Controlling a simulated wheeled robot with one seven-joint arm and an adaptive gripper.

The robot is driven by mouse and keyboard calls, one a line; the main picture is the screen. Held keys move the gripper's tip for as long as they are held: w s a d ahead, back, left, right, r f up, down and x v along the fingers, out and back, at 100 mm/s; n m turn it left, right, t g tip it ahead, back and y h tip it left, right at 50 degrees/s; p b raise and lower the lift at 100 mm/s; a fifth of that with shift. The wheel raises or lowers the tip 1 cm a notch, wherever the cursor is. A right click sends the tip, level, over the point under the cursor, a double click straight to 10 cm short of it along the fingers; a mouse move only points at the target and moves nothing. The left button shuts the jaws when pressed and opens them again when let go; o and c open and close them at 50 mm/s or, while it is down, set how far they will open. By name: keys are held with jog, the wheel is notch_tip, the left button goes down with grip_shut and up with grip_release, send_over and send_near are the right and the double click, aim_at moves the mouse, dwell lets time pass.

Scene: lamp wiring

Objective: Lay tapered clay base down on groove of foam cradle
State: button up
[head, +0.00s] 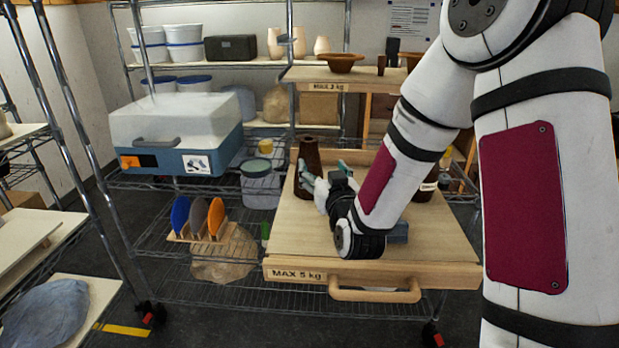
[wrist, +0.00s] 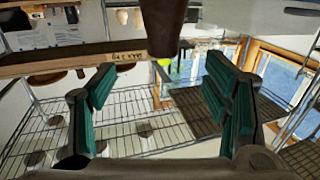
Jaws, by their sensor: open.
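The tapered clay base (head: 309,158) is dark brown and stands upright near the left side of the wooden pull-out tray. It also shows at the top middle of the wrist view (wrist: 163,24), centred between the finger pads but cut off by the frame edge. My gripper (head: 325,177) is open beside the base, its teal pads close to it; it holds nothing. The two pads stand wide apart in the wrist view (wrist: 158,80). A blue-grey block (head: 398,232), perhaps the foam cradle, lies on the tray mostly behind my arm; its groove is hidden.
The wooden tray (head: 290,238), marked MAX 5 kg, has raised edges. Another brown piece with a label (head: 428,186) is partly hidden behind my arm. A small upper shelf (head: 308,75) holds bowls. Coloured discs (head: 198,217) stand in a rack to the left.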

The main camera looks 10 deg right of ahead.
aim_at(313, 150)
jog(key=w, duration=0.8)
jog(key=shift+w+d, duration=0.1)
jog(key=shift+d, duration=0.05)
jog(key=shift+w+a, duration=0.2)
jog(key=shift+w, duration=2.55)
grip_shut()
jog(key=shift+r, duration=0.15)
